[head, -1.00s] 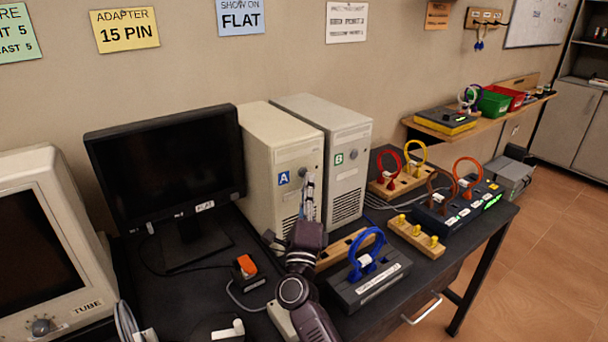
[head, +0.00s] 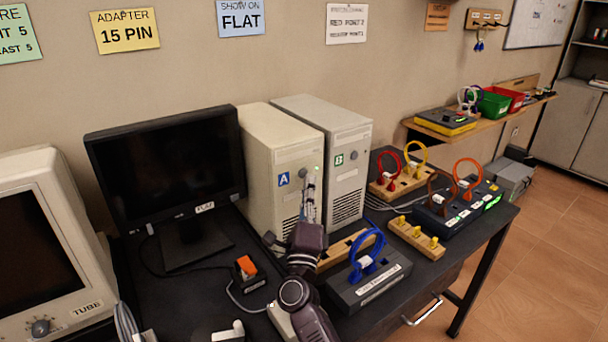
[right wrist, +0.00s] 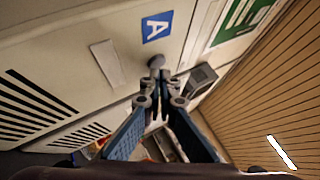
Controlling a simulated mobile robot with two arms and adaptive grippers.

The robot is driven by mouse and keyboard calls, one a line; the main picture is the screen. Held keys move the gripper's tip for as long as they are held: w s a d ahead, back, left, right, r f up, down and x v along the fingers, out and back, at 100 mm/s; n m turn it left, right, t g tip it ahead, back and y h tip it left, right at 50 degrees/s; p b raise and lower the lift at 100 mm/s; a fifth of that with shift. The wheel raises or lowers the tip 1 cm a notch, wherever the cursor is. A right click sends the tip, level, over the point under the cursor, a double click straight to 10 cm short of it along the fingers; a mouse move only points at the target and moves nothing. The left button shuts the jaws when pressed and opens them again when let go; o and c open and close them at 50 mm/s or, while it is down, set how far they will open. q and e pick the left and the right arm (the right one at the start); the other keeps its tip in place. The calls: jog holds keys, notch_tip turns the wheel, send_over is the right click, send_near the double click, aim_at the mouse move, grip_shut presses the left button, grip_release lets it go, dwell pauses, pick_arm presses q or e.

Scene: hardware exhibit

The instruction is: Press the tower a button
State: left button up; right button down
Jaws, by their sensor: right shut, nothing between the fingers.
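Tower A (head: 268,185) is a beige computer tower with a blue "A" label (head: 284,179), standing right of the flat monitor. Its round grey button (right wrist: 156,61) shows below the "A" label in the right wrist view. My right gripper (head: 310,180) is shut and empty, raised in front of tower A's front face. In the right wrist view its fingertips (right wrist: 157,80) are at the button, seemingly touching it. A small green light (head: 318,169) shows on tower A's front beside the gripper.
Tower B (head: 345,185), with a green label, stands close at the right. A flat monitor (head: 165,160) stands left. A blue-handled block (head: 370,285), wooden peg blocks (head: 416,238) and an orange-switch box (head: 247,270) lie on the dark table.

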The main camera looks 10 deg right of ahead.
jog(key=s+d+p, duration=0.2)
jog(key=s, duration=0.3)
jog(key=shift+s+p, duration=0.3)
jog(key=shift+s, duration=0.05)
jog(key=shift+f, duration=0.1)
